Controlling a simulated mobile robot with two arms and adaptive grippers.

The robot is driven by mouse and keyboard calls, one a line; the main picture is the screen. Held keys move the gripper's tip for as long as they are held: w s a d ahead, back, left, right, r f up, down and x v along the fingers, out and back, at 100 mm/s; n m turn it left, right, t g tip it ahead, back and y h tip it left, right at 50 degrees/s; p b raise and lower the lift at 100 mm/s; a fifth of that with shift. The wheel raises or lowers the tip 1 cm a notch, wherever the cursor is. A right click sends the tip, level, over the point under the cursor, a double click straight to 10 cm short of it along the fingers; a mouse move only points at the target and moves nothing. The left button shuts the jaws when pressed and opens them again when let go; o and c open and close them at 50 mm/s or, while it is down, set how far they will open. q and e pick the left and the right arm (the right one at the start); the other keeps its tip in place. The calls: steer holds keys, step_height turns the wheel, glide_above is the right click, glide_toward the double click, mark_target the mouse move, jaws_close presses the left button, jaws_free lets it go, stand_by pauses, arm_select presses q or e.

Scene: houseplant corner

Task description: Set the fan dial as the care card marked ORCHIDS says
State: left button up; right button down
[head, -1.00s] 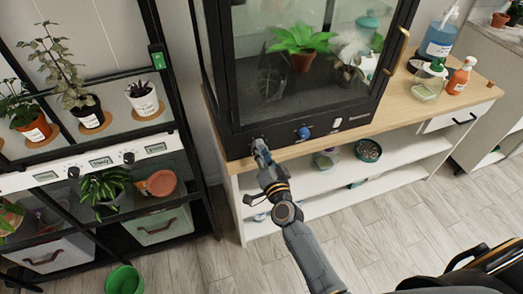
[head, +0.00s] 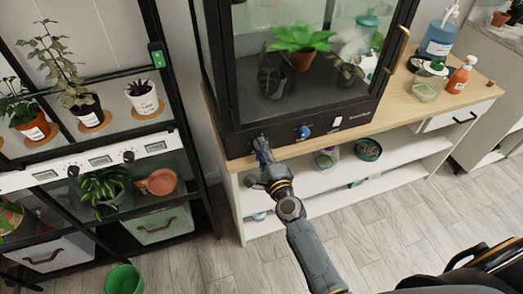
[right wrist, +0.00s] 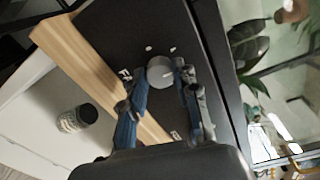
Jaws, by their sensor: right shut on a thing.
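The grey fan dial (right wrist: 160,72) sits on the black base panel of the glass cabinet, beside white lettering of which "FA" can be read. A small white line shows on its face. My right gripper (right wrist: 163,86) is shut on the dial, one finger on each side. In the head view my right gripper (head: 262,150) is at the left end of the panel and hides the dial. A blue knob (head: 304,132) is further right on the panel. No care card marked ORCHIDS can be made out. My left gripper is not in view.
The glass cabinet (head: 228,110) holds several plants and stands on a wooden-topped bench (head: 410,108). Bottles stand at the bench's right end. A plant rack with small black dials (head: 73,171) is at left. The floor (head: 400,225) in front is mostly clear.

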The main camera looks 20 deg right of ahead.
steer(key=m, duration=0.5)
steer(key=shift+d+b, duration=0.1)
steer(key=shift+b, duration=0.25)
steer(key=shift+m, duration=0.3)
steer(key=c, duration=1)
jaws_free()
steer(key=s, duration=1.2)
steer(key=shift+d+r, duration=0.2)
steer(key=shift+d, duration=0.1)
